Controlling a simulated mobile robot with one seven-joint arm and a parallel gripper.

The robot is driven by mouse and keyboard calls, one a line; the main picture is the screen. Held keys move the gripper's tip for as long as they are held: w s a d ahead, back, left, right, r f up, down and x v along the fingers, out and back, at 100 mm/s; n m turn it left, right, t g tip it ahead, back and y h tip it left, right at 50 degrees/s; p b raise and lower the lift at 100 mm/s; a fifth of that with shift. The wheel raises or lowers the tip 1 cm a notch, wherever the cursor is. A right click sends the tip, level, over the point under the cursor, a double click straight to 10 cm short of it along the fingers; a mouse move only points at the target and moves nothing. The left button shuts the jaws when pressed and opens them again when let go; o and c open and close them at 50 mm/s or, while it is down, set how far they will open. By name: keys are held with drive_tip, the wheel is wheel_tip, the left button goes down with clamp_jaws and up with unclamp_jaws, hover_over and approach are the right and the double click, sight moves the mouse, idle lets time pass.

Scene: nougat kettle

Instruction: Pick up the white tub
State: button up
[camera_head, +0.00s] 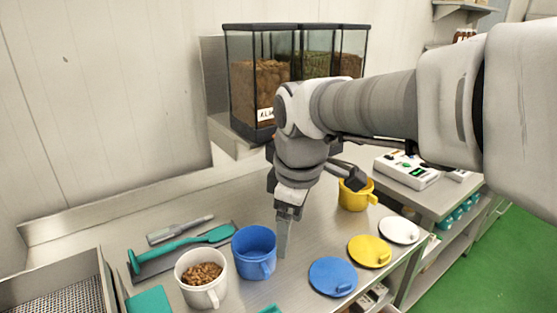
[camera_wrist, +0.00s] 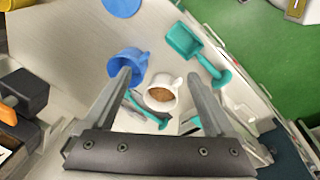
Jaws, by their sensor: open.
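The white tub (camera_head: 207,296) stands upright on the steel worktop at the front left, with brown bits heaped inside and a handle on its right. In the wrist view the white tub (camera_wrist: 172,84) appears between my two fingers, beyond their tips. My gripper (camera_head: 283,248) points down to the right of the blue tub (camera_head: 256,264), apart from the white tub. In the wrist view my gripper (camera_wrist: 158,80) is open and empty. The blue tub stands between my gripper and the white tub and partly shows beside the left finger (camera_wrist: 128,64).
A teal scoop (camera_head: 180,243) and a grey tool (camera_head: 180,229) lie behind the white tub. Blue (camera_head: 333,277), yellow (camera_head: 369,251) and white (camera_head: 399,230) lids lie to the right. A yellow tub (camera_head: 352,198) stands behind them. A steel tray (camera_head: 62,268) is at far left.

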drive_tip(key=w+a+f+n+g, duration=0.1)
drive_tip(key=a+f+n, duration=0.15)
drive_tip(key=a, duration=0.25)
drive_tip(key=w+a+f+n, duration=0.1)
drive_tip(key=w+a+n, duration=0.1)
drive_tip(key=a+n, duration=0.3)
drive_tip(key=n+g, duration=0.1)
drive_tip(key=n, duration=0.2)
hover_over(212, 294)
wheel_tip(212, 294, down, 4)
drive_tip(key=shift+h, duration=0.4)
drive_tip(key=f, duration=0.5)
drive_tip(key=f+b, duration=0.1)
drive_tip(key=f, duration=0.5)
drive_tip(key=shift+w+d+f, duration=0.15)
drive_tip(key=shift+w+f, duration=0.05)
drive_tip(key=shift+s+f, duration=0.15)
drive_tip(key=shift+f, duration=2.7)
drive_tip(key=shift+a, duration=0.2)
clamp_jaws()
